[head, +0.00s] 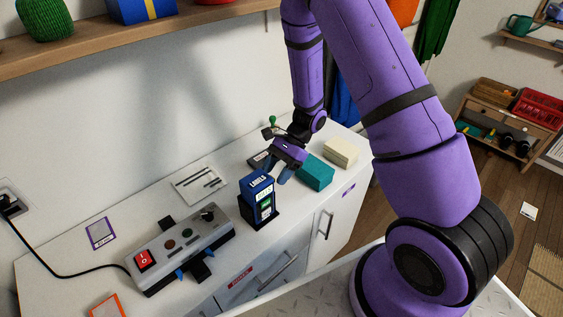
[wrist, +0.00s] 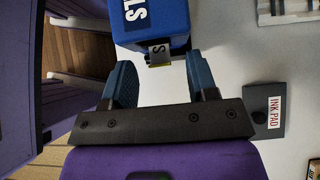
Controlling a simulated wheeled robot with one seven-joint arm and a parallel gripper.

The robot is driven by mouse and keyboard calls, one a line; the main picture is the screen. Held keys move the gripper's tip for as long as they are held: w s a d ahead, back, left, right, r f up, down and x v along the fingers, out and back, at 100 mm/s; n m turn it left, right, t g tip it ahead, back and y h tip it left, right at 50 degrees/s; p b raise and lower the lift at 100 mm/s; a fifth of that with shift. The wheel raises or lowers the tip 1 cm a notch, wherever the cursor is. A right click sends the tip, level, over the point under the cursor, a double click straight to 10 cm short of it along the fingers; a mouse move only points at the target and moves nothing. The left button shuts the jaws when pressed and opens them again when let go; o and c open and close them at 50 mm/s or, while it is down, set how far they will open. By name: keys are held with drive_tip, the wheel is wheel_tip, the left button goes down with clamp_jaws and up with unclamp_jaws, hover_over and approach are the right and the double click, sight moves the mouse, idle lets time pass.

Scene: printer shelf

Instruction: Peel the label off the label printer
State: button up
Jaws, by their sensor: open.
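The label printer (head: 257,197) is a blue block in a dark stand near the front edge of the white counter. It also shows at the top of the wrist view (wrist: 175,20), with white lettering on it. A small grey tab with a dark "S", which looks like the label (wrist: 159,50), sticks out from its near side. My gripper (head: 277,173) is just behind the printer in the head view. In the wrist view my gripper (wrist: 160,75) has its two blue fingers apart, with the label's end between and just beyond the fingertips. Nothing is held.
A grey control box (head: 180,252) with a red switch stands to the left. A teal block (head: 316,173) and a cream block (head: 341,152) stand to the right. An ink pad (wrist: 264,108) lies beside my gripper. A wooden shelf (head: 120,40) runs above.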

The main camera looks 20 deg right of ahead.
drive_tip(key=shift+a+f, duration=0.1)
drive_tip(key=shift+f, duration=0.05)
clamp_jaws()
drive_tip(key=w+d, duration=0.2)
drive_tip(key=d, duration=0.4)
drive_tip(key=shift+d, duration=0.3)
idle(3.0)
wheel_tip(320, 180, up, 7)
idle(1.2)
